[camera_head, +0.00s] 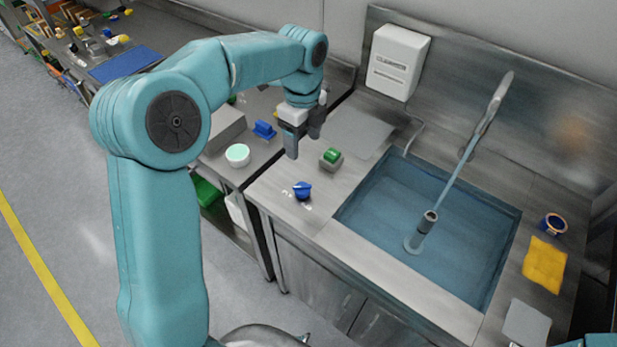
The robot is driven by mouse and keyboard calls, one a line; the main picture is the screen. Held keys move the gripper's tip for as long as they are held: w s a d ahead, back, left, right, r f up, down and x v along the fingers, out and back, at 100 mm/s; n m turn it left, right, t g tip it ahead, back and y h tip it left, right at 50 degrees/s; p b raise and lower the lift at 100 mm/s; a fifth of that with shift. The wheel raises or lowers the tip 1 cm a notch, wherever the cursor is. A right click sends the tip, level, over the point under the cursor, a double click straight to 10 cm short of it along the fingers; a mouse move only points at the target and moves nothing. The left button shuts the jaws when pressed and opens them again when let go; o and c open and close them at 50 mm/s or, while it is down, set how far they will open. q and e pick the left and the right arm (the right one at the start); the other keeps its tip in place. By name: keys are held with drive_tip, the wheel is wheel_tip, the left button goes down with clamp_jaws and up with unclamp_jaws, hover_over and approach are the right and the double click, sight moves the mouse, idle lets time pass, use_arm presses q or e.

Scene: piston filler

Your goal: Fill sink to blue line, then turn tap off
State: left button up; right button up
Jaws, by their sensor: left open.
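The sink (510,236) holds bluish water, with a stream falling into it from the tap (489,107) on its far side. An upright grey pipe (424,227) stands in the sink and rises above the water. I cannot make out a blue line. A blue knob (302,190) sits on the counter left of the sink. A green button on a grey box (331,157) is behind the knob. My left gripper (300,143) is open and empty, pointing down above the counter near the green button and the blue knob. My right gripper is not in view.
A yellow cloth (544,264), a roll of tape (553,224) and a grey pad (526,323) lie right of the sink. A white dispenser (397,62) hangs on the back wall. A round white-and-green container (237,155) and a blue item (264,130) stand on the left table.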

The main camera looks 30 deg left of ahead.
sight(302, 187)
use_arm(q)
drive_tip(key=f, duration=1)
drive_tip(key=f+p, duration=0.1)
drive_tip(key=f, duration=0.5)
drive_tip(key=shift+s+a, duration=0.1)
drive_tip(key=shift+s, duration=0.2)
drive_tip(key=shift+s+r, duration=0.1)
drive_tip(key=shift+s, duration=0.15)
drive_tip(key=shift+w, duration=0.15)
drive_tip(key=c, duration=1.1)
